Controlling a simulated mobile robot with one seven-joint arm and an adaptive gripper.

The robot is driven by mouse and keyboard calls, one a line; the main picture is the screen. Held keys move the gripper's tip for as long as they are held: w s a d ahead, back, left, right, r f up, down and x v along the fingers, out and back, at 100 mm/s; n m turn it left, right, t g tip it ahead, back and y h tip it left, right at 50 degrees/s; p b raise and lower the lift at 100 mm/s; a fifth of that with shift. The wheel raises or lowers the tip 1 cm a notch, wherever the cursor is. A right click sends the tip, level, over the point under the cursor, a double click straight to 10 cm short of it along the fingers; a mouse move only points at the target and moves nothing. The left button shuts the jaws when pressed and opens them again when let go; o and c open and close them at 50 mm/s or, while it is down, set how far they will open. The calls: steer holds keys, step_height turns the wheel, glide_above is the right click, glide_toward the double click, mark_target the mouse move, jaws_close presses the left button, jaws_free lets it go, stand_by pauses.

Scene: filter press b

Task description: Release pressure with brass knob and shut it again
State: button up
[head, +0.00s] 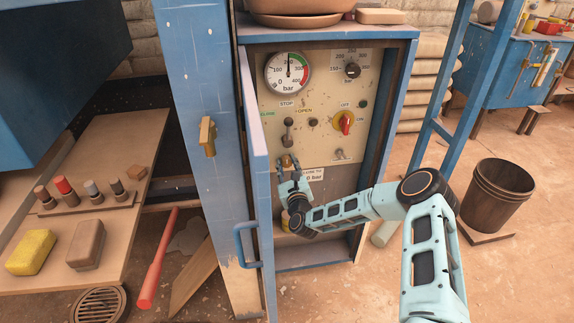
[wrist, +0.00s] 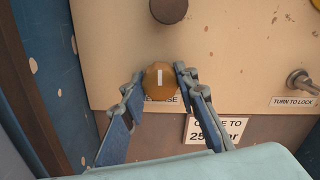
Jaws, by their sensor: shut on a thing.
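The round brass knob (wrist: 158,80) sits low on the cream panel in the wrist view, with its white mark upright. A label below it is partly hidden. My gripper (wrist: 159,74) is shut on the knob, one finger on each side. In the head view, my gripper (head: 288,167) reaches the lower left of the panel (head: 325,110) and covers most of the knob. The pressure gauge (head: 289,73) is above, with its needle pointing about straight up.
The blue cabinet door (head: 258,175) stands open at the left, close to my gripper. A lever (head: 288,130) is above the knob. A red-and-yellow switch (head: 345,122), a black dial (head: 352,70) and a key lock (head: 340,154) are to the right. A bucket (head: 497,195) stands on the floor.

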steer(key=n+b, duration=0.2)
steer(key=n, duration=0.2)
steer(key=shift+f+b, duration=0.15)
steer(key=shift+b, duration=0.25)
steer(key=n+b, duration=0.1)
steer(key=n, duration=0.3)
steer(key=shift+b, duration=0.4)
steer(key=n+b, duration=0.2)
steer(key=n, duration=0.2)
steer(key=shift+n, duration=0.3)
steer(key=shift+n+b, duration=0.85)
steer(key=shift+n, duration=0.95)
steer(key=o, duration=1.2)
steer(key=shift+c, duration=0.2)
steer(key=shift+s, duration=0.1)
steer(key=s+d, duration=0.2)
steer(key=s, duration=0.9)
steer(key=shift+s+d, duration=0.2)
steer(key=shift+s, duration=0.1)
